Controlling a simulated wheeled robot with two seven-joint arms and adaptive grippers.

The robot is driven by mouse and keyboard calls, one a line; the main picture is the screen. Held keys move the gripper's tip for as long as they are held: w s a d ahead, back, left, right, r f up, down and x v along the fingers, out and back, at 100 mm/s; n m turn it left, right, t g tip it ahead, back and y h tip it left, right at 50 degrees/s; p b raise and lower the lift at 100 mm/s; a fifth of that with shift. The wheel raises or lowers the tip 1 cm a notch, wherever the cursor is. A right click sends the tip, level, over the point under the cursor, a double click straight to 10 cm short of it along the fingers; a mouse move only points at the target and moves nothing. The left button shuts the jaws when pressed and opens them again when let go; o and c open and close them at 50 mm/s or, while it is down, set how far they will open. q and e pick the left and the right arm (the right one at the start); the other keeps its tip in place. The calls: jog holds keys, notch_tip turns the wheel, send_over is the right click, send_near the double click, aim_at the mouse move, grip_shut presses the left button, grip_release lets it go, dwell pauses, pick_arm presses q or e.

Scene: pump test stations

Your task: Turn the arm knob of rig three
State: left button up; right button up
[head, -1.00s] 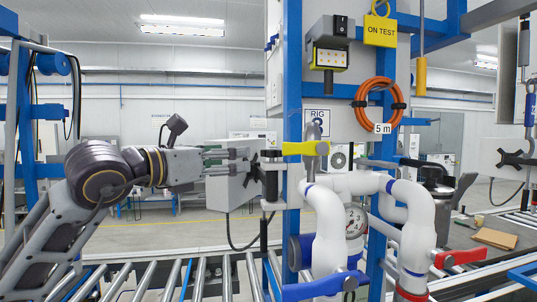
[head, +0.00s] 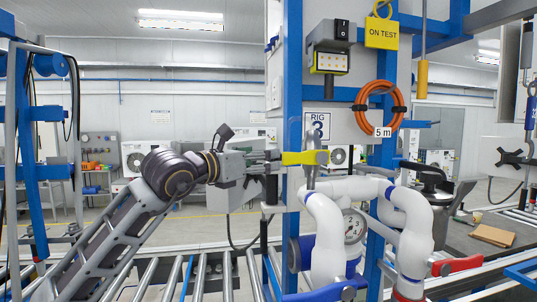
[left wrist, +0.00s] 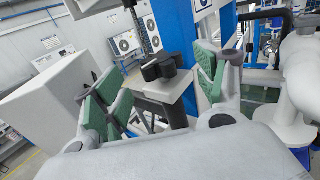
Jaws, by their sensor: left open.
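The black lobed knob (left wrist: 160,67) sits on a grey arm joint of rig three in the left wrist view, beside the blue post. My left gripper (head: 272,161) is open, its green-padded fingers on either side of the knob. No contact with the knob shows. In the head view the fingers mostly cover the knob. The rig three sign (head: 318,124) is on the blue-framed panel just right of the gripper.
A yellow valve handle (head: 304,158) is close right of the fingertips. A grey box (left wrist: 58,112) on the arm hangs left of the knob. Rollers (head: 200,277) run in front.

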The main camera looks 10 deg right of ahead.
pick_arm(q)
jog(key=x, duration=0.3)
jog(key=shift+p, duration=0.35)
jog(key=shift+d, duration=0.15)
jog(key=shift+w+d, duration=0.2)
jog(key=shift+w, duration=0.1)
jog(key=c, duration=1)
pick_arm(e)
jog(key=shift+s+a+r, duration=0.15)
jog(key=shift+s+r, duration=0.4)
